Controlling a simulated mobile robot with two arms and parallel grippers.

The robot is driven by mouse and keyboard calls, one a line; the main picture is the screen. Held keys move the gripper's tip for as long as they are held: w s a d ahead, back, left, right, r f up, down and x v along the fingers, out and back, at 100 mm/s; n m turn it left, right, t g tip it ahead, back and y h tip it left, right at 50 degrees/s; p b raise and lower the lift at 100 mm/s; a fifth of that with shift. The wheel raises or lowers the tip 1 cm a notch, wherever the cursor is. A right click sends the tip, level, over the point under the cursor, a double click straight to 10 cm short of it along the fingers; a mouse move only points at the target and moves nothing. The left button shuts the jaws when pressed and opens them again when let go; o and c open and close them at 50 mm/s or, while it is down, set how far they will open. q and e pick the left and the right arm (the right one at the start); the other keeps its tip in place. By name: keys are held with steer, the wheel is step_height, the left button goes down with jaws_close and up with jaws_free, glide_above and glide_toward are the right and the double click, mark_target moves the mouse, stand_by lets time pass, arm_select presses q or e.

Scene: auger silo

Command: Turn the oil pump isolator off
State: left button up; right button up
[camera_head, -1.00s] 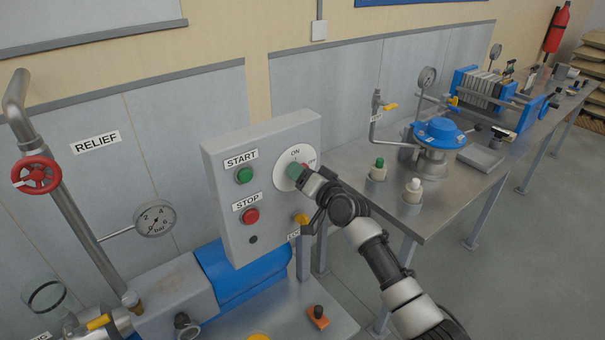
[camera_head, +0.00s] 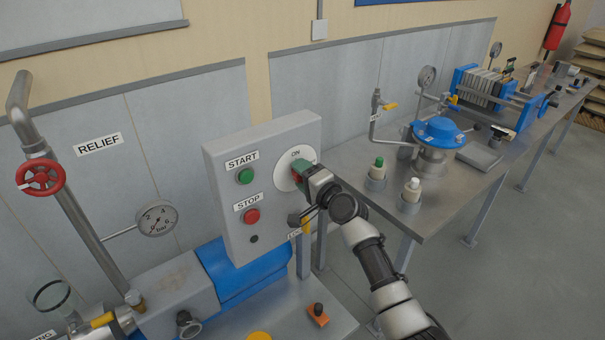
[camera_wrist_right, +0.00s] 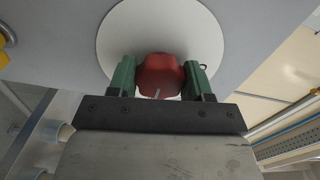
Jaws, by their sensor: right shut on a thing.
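The oil pump isolator is a red knob (camera_wrist_right: 160,75) on a round white plate (camera_head: 283,172), on the right side of the grey control box (camera_head: 228,205). "ON" shows at the top of the plate in the head view; the "OFF" mark is hidden behind my gripper. My right gripper (camera_head: 302,176) is at the knob, its green fingers closed on either side of it. In the right wrist view, my gripper (camera_wrist_right: 160,78) has the knob between its fingers, with a small pale mark on the knob's near edge. My left gripper is not in view.
A green START button (camera_head: 246,176) and a red STOP button (camera_head: 252,216) sit left of the plate. A yellow handle (camera_head: 306,226) is just below my gripper. A steel bench (camera_head: 435,205) with a blue-topped vessel (camera_head: 439,130) stands to the right.

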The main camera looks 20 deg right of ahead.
stand_by(0.5)
steer(key=o, duration=0.9)
steer(key=shift+o, duration=0.2)
steer(key=shift+s+d, duration=0.1)
steer(key=b+v, duration=0.1)
steer(key=v, duration=0.9)
steer(key=shift+s, duration=0.3)
steer(key=shift+d, duration=0.1)
